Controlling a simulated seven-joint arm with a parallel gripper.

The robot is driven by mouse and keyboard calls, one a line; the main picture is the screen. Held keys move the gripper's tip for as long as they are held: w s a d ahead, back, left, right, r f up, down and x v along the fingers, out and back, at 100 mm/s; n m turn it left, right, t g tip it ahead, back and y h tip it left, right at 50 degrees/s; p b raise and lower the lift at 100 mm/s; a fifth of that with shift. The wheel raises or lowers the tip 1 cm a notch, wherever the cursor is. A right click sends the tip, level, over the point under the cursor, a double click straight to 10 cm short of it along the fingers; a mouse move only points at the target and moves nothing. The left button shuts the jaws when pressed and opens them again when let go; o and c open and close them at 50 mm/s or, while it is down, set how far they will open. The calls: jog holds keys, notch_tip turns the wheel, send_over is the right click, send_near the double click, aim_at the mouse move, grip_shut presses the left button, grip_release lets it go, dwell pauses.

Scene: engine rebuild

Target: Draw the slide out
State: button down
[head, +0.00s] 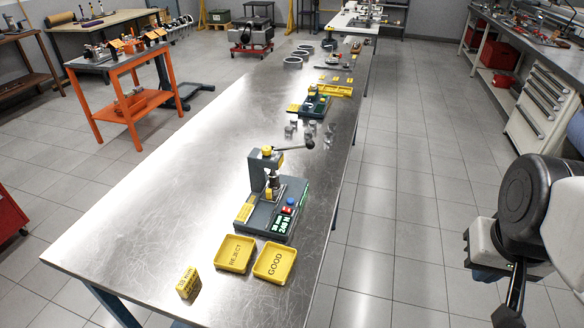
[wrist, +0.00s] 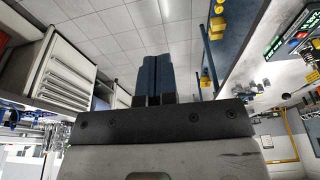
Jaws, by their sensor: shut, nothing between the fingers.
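A dark bench press (head: 268,190) with a lever stands on the steel bench, on a base with a lit green display, a red button and a blue part. A small block sits under its ram. I cannot clearly make out which part is the slide. The base's green display (wrist: 298,28) shows at the upper right of the wrist view. My gripper (wrist: 153,60) is shut and empty, its two blue-grey fingers side by side. In the head view my arm is at the right, off the bench over the floor, well apart from the press.
Yellow REJECT (head: 236,254) and GOOD (head: 274,262) trays lie in front of the press, with a yellow sign (head: 187,283) to their left. Small metal parts and another fixture (head: 313,106) stand behind it. The bench (head: 150,235) is bare to the left.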

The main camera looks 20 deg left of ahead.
jog(key=c, duration=1.8)
grip_release()
jog(key=shift+c, duration=0.2)
